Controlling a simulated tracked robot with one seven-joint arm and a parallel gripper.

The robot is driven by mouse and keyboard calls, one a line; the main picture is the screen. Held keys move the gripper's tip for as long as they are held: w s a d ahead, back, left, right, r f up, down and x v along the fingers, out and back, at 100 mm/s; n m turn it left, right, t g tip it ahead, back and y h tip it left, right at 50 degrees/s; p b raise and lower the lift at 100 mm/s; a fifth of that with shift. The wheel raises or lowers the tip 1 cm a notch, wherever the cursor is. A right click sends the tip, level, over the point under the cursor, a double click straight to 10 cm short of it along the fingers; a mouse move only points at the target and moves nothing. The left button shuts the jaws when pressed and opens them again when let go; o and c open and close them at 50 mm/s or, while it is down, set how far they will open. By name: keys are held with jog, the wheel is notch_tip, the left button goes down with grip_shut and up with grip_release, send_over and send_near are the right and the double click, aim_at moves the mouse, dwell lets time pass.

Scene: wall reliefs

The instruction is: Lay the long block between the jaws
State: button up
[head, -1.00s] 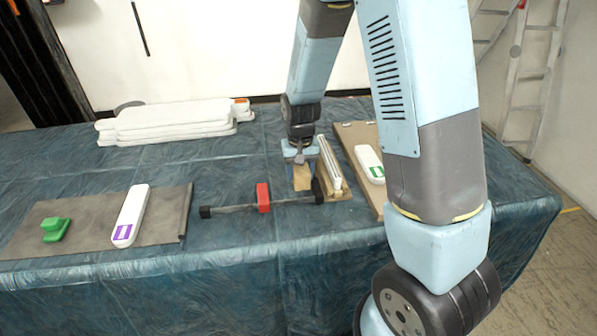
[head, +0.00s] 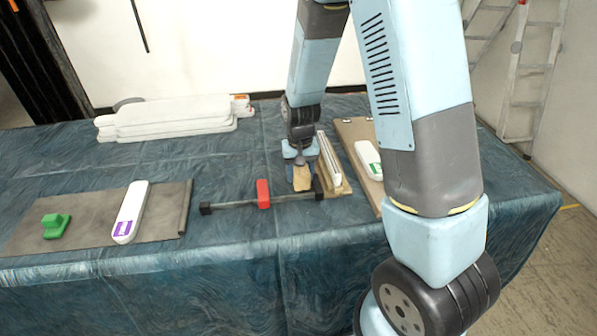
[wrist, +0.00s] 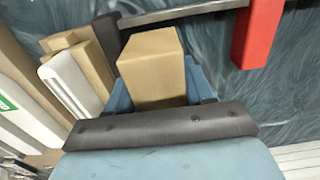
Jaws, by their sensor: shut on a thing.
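My gripper (head: 299,164) points down at the right end of the clamp and is shut on a tan wooden block (head: 303,180). In the wrist view the block (wrist: 153,65) sits between my blue fingers, its end face toward the camera, so its length is hard to judge. The bar clamp (head: 238,205) lies on the table with a red piece (head: 263,193) on its bar and dark jaws at its ends, the left jaw (head: 205,208) and the right jaw (head: 318,188). The block is close behind the right jaw; I cannot tell if they touch.
A wooden holder with pale strips (head: 328,160) stands just right of my gripper. A board with a green-labelled white piece (head: 369,159) lies further right. At left, a grey board (head: 85,215) bears a green piece (head: 56,226) and a purple-labelled white piece (head: 131,210). White slabs (head: 170,118) are stacked behind.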

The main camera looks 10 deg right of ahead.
jog(key=o, duration=1.2)
notch_tip(320, 180, up, 14)
jog(key=s+d+r+t, duration=0.1)
jog(key=s+d+r, duration=0.3)
jog(key=s+r, duration=0.2)
jog(key=s+d+r+t, duration=0.2)
jog(key=s+d+r, duration=0.1)
jog(key=s+r, duration=0.3)
jog(key=s+d+r+t, duration=0.2)
jog(key=s+d+r, duration=0.2)
jog(key=s+r, duration=0.2)
jog(key=shift+s+d+r, duration=0.15)
jog(key=shift+s+r, duration=0.05)
jog(key=shift+s, duration=0.35)
jog(key=shift+s+d+r, duration=0.15)
jog(key=shift+s, duration=0.35)
jog(key=shift+s+d+r+t, duration=0.15)
jog(key=shift+s+t, duration=0.15)
jog(key=shift+s, duration=0.35)
jog(key=shift+c, duration=0.2)
